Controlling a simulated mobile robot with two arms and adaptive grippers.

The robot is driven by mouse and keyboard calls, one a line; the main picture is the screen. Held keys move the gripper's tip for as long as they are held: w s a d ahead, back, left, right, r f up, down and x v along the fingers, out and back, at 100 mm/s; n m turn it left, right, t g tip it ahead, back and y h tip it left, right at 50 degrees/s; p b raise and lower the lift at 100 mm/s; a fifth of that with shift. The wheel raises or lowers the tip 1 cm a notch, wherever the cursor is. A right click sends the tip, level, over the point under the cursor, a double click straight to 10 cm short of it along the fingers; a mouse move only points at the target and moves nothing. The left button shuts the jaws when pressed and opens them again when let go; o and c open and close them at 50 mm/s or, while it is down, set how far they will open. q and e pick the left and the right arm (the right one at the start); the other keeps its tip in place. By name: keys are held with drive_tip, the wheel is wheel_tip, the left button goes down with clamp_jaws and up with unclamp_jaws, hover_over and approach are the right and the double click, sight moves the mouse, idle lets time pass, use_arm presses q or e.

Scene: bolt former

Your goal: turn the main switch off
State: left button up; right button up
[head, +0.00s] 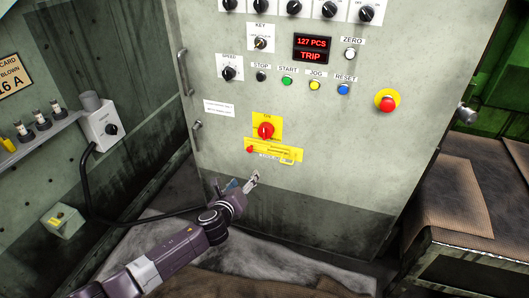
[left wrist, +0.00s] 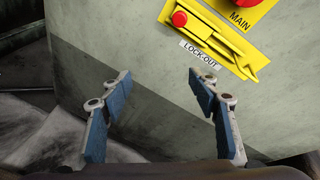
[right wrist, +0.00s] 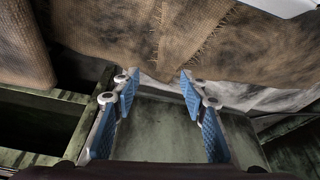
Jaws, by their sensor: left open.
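The main switch is a red rotary knob (head: 266,130) on a yellow plate (head: 276,119), low on the grey cabinet front. Its edge also shows at the top of the left wrist view, by the word MAIN. Below it sits a yellow lockout bar (head: 274,150) with a small red knob (left wrist: 180,19) at its left end, above a LOCK OUT label (left wrist: 199,54). My left gripper (head: 250,181) is open and empty, below the lockout bar and apart from it. My right gripper (right wrist: 158,85) is open and empty, facing brown sacking; it is not in the head view.
The cabinet (head: 330,190) has a display (head: 312,49) reading 127 PCS and TRIP, several buttons, and a red emergency stop (head: 387,103). A grey box (head: 102,125) with a black knob and cable is on the left wall. A sacking-covered bench (head: 450,195) stands right.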

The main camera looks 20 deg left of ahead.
sight(264, 135)
use_arm(q)
drive_tip(key=w+d+r+m+t+h+b, duration=0.1)
drive_tip(key=d+r+m+t+b, duration=0.1)
drive_tip(key=r+m, duration=0.3)
drive_tip(key=w+d+r+m+t+b, duration=0.2)
drive_tip(key=r+m, duration=0.1)
drive_tip(key=r, duration=0.4)
use_arm(e)
wheel_tip(264, 135, up, 7)
drive_tip(key=t, duration=0.1)
use_arm(q)
drive_tip(key=w, duration=0.2)
drive_tip(key=w+b, duration=0.1)
drive_tip(key=w, duration=0.1)
drive_tip(key=w+b, duration=0.1)
drive_tip(key=w, duration=0.2)
drive_tip(key=shift+r, duration=0.3)
drive_tip(key=shift+w, duration=0.15)
use_arm(e)
drive_tip(key=w+a+r+t+y, duration=0.1)
drive_tip(key=w+a+r+t, duration=0.2)
drive_tip(key=w, duration=0.6)
wheel_tip(264, 135, up, 3)
drive_tip(key=shift+w+f+t+y, duration=0.1)
drive_tip(key=shift+w+t+y, duration=0.2)
drive_tip(key=shift+t, duration=0.9)
use_arm(q)
drive_tip(key=shift+c, duration=0.4)
use_arm(e)
drive_tip(key=shift+a, duration=0.1)
